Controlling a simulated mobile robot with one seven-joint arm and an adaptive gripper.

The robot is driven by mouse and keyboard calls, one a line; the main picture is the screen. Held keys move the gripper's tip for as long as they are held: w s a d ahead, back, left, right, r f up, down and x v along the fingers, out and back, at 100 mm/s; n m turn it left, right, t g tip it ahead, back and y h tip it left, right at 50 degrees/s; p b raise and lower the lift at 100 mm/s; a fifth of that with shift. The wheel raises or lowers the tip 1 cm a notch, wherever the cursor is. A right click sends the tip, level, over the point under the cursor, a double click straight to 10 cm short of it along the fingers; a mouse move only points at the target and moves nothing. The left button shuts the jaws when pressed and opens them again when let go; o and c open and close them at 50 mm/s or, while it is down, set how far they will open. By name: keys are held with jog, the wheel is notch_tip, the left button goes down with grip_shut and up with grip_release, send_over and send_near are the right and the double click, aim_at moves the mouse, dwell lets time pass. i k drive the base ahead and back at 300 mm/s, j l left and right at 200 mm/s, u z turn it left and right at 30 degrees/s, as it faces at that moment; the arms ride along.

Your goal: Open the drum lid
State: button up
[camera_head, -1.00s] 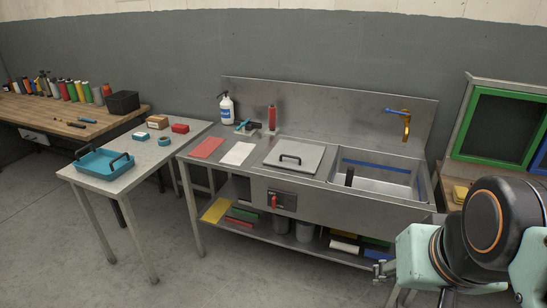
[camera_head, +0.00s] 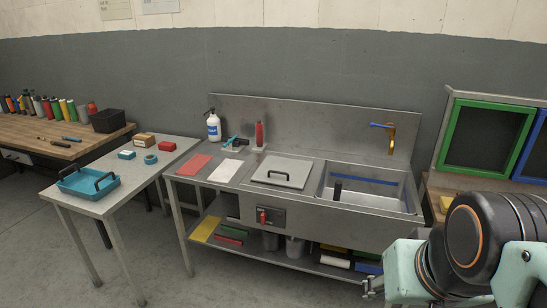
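A red-handled switch or valve (camera_head: 264,216) sits on the bench front below the lid. My gripper (camera_head: 371,288) shows only in part at the lower right, in front of the bench and well away from the lid. It is small and partly hidden by my arm, so its opening cannot be made out.
The sink basin (camera_head: 365,192) has an orange tap (camera_head: 391,137) behind it. A side table (camera_head: 118,192) holds a blue tray. Open floor lies in front.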

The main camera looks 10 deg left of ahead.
aim_at(284, 167)
jog(key=z, duration=2.1)
jog(key=u, duration=2.35)
jog(key=i+u, duration=0.45)
jog(key=i, duration=0.85)
